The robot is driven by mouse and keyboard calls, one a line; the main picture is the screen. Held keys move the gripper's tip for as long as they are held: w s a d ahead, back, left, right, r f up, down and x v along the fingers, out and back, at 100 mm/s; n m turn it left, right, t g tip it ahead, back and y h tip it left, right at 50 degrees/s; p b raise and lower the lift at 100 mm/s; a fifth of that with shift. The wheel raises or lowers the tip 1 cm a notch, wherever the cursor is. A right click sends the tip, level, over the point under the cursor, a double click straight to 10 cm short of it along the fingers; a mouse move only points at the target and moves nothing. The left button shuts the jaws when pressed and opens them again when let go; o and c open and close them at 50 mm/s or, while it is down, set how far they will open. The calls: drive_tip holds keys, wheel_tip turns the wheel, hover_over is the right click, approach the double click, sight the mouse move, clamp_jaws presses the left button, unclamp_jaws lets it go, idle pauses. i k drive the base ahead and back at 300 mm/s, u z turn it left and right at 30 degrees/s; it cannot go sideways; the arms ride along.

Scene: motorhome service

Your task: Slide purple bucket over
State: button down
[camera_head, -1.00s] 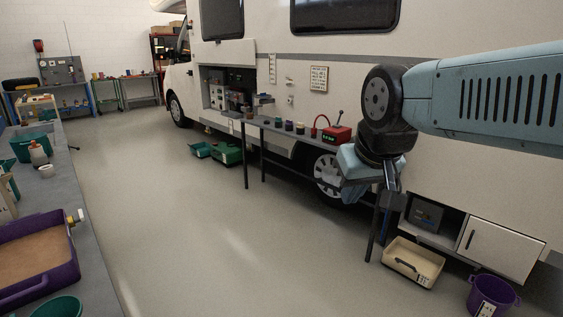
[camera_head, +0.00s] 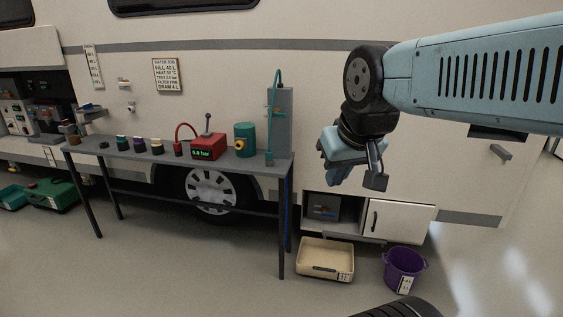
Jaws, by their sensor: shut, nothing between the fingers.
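The purple bucket (camera_head: 404,270) stands upright on the floor at the lower right of the head view, in front of the motorhome's low white locker door. It has a white label on its front and small handles at its rim. My gripper (camera_head: 346,172) is up in the air, above and to the left of the bucket and well apart from it. It is shut and empty.
A cream tray (camera_head: 325,262) sits on the floor just left of the bucket. A narrow bench (camera_head: 180,160) holds a red pump (camera_head: 208,147) and several small pots. Green crates (camera_head: 52,190) lie at the left. The floor right of the bucket is clear.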

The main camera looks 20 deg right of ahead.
sight(403, 266)
drive_tip(key=z, duration=0.45)
drive_tip(key=i, duration=0.85)
drive_tip(key=z, duration=0.9)
drive_tip(key=i, duration=0.7)
drive_tip(key=z, duration=0.3)
drive_tip(key=k, duration=0.8)
drive_tip(key=z, duration=0.25)
drive_tip(key=i, duration=0.8)
drive_tip(key=u, duration=0.15)
